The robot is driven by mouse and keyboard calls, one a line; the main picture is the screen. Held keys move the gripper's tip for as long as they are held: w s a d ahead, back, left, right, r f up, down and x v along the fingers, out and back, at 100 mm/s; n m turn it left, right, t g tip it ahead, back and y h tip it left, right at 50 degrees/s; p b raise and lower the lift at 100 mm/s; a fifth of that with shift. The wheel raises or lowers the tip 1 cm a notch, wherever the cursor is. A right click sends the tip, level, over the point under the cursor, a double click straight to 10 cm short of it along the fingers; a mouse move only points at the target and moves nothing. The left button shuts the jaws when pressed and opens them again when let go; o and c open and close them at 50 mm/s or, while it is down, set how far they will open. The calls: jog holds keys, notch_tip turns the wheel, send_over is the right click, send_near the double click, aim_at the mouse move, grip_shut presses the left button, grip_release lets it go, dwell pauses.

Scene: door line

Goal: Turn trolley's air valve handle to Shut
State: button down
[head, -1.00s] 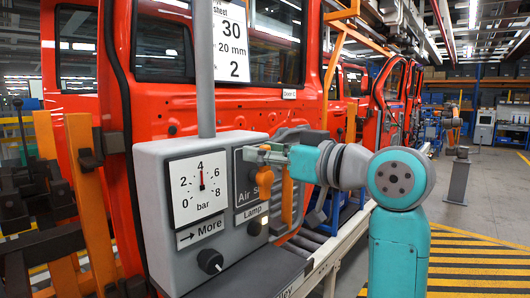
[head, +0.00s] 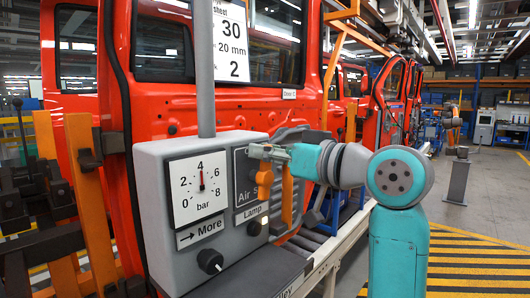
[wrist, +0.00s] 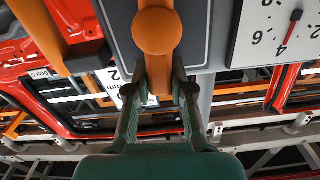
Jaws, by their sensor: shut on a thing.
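The air valve handle (head: 264,178) is orange and sits on a dark plate on the grey trolley panel. The plate's lettering (head: 245,192) starts with "Air" and is partly hidden. My gripper (head: 264,153) reaches in from the right at the handle's upper end. In the wrist view the orange handle (wrist: 155,32) has a round knob, and its bar runs down between the fingers of my gripper (wrist: 158,88). The fingers are shut on the bar, one on each side. Any Open or Shut marking is hidden or unreadable.
A pressure gauge (head: 198,186) reads about 4 bar. A lamp knob (head: 254,228) and another black knob (head: 210,261) sit below. An orange upright piece (head: 287,196) stands right of the handle. Red car doors (head: 165,100) are close behind. Striped floor (head: 465,260) is open at right.

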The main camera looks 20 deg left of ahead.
jog(key=shift+w+d+f+m, duration=0.1)
jog(key=shift+w+m, duration=0.2)
jog(key=shift+m, duration=0.5)
jog(key=shift+w+d+f+m, duration=0.15)
jog(key=shift+w+m, duration=0.15)
jog(key=shift+m, duration=0.5)
jog(key=shift+w+d+f+m, duration=0.1)
jog(key=shift+w+m, duration=0.2)
jog(key=shift+m, duration=0.5)
jog(key=c, duration=1)
grip_release()
jog(key=v, duration=0.8)
